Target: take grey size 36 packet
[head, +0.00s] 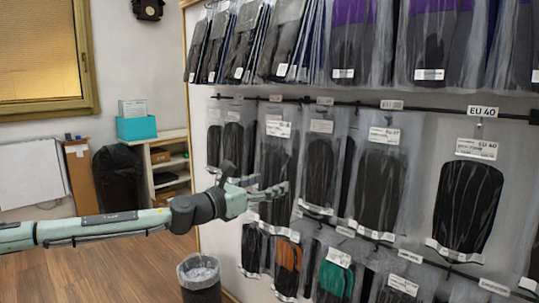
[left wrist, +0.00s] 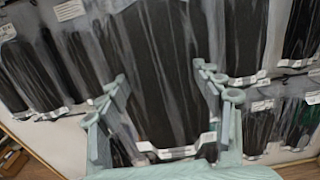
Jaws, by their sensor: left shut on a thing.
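Clear packets with dark grey insoles hang on a rail on the wall in the head view. My left gripper (head: 268,187) reaches in from the left at the lower part of one packet (head: 274,160) in that row. In the left wrist view my left gripper (left wrist: 160,108) has its two fingers at either side of a dark grey packet (left wrist: 150,75), shut on its lower part. The packet still hangs upright among its neighbours. Its size label is too small to read. My right gripper is in neither view.
Another packet (head: 381,185) hangs to the right, and one marked EU 40 (head: 467,205) further right. Packets with orange (head: 287,263) and green insoles (head: 335,280) hang below. A bin (head: 199,283) stands on the floor under my left arm.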

